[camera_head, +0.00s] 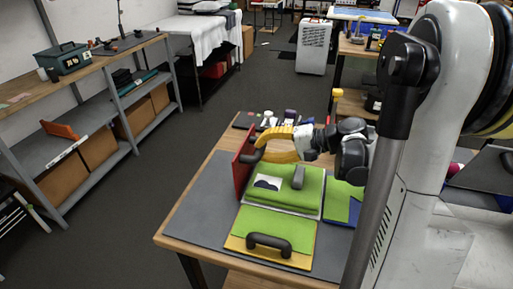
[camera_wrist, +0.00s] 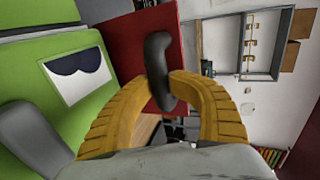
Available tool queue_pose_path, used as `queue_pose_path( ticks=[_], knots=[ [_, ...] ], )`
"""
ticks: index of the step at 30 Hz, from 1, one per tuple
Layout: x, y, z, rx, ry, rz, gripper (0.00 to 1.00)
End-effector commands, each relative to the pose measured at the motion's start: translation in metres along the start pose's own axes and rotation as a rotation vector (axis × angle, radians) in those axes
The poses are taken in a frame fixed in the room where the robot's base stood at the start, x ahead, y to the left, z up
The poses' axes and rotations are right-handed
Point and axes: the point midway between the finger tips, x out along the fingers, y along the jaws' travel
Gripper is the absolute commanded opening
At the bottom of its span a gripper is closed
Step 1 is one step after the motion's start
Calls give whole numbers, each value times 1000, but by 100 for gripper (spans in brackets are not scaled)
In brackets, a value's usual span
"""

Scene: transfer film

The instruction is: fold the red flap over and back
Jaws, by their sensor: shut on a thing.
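The red flap (camera_head: 241,162) stands roughly upright at the left side of the green pad (camera_head: 309,190) in the head view. It fills the upper middle of the wrist view (camera_wrist: 122,48). A dark handle (camera_wrist: 157,62) sits on the flap. My gripper (camera_wrist: 164,82) has its yellow fingers closed around this handle. In the head view my gripper (camera_head: 258,148) reaches the flap from the right. The flap's far face is hidden.
A yellow-edged green flap (camera_head: 285,228) with a black handle lies flat at the front. A green and blue panel (camera_head: 341,203) lies at the right. Small bottles (camera_head: 290,116) stand at the back of the table. The grey mat (camera_head: 203,205) is bare at the left.

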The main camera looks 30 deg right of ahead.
Motion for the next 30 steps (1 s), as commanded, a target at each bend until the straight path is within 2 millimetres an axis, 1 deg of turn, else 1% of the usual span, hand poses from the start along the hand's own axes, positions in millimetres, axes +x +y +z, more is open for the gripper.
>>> queue_pose_path(
  ticks=[1,3,17,18,19,20,30],
  knots=[
    [0,4,2,-2,-4,8,0],
    [-1,5,2,-2,-5,8,0],
    [-2,6,2,-2,-7,8,0],
    [-2,6,3,-2,-7,8,28],
    [-2,6,3,-2,-7,9,37],
    [-2,6,2,-2,-7,8,44],
    [-5,4,1,0,-2,4,44]
  ],
)
